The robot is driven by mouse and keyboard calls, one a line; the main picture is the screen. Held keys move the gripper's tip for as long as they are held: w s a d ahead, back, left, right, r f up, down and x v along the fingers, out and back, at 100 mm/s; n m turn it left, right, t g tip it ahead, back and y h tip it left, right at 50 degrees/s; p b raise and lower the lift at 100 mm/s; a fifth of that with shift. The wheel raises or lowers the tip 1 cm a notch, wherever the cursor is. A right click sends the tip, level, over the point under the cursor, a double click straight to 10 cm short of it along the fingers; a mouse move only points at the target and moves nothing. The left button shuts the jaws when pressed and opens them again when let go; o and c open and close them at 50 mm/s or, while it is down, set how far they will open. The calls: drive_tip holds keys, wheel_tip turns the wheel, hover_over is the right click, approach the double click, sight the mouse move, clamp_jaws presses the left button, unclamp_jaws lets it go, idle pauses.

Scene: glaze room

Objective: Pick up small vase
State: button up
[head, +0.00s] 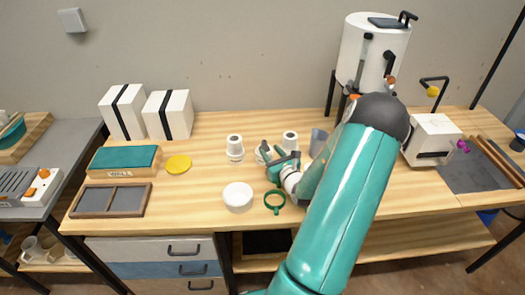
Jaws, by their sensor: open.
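Several small white pieces stand on the wooden table (210,210). One white vase-like piece (234,148) with a dark mouth stands upright left of my gripper. Another white piece (290,140) with a dark mouth stands just behind my gripper, its lower part hidden. A third white piece (259,156) is mostly covered by the fingers. I cannot tell which is the small vase. My gripper (280,158) is open, low over the table beside these pieces; whether it touches any is unclear.
A white round lidded-looking pot (238,196) and a green ring tool (275,203) lie in front. A grey-blue cup (318,142) stands close to my arm. A yellow disc (178,165), teal box (124,160) and white boxes (167,115) are left. A white kiln-like drum (372,55) stands behind.

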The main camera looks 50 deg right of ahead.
sight(264, 141)
drive_tip(key=x, duration=0.6)
drive_tip(key=shift+d+r, duration=0.1)
drive_tip(key=shift+d, duration=0.05)
drive_tip(key=c, duration=0.9)
